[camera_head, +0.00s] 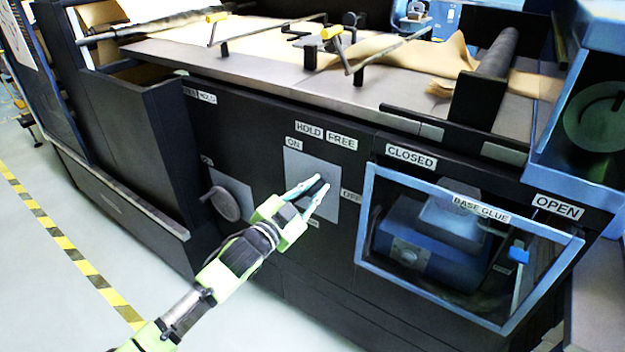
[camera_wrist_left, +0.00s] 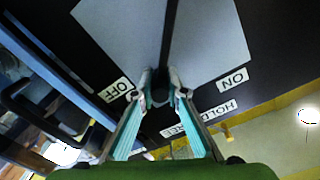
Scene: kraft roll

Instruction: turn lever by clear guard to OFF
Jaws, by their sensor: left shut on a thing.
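A grey lever plate (camera_head: 312,165) is on the dark front panel, with an ON label (camera_head: 294,143) at its upper left and a partly hidden OFF label (camera_head: 351,196) at its right. My left gripper (camera_head: 319,184) is at the plate, its fingers closed on the dark lever. In the left wrist view the lever (camera_wrist_left: 160,92) is between the fingertips, between the OFF label (camera_wrist_left: 117,90) and the ON label (camera_wrist_left: 233,80). Its handle is mostly hidden by the fingers. The clear guard (camera_head: 368,222), a blue-framed window, is right of the plate. My right gripper is out of view.
HOLD (camera_head: 310,131) and FREE (camera_head: 342,141) labels are above the lever plate. A dark cabinet (camera_head: 133,150) juts out at left. The floor at lower left is clear.

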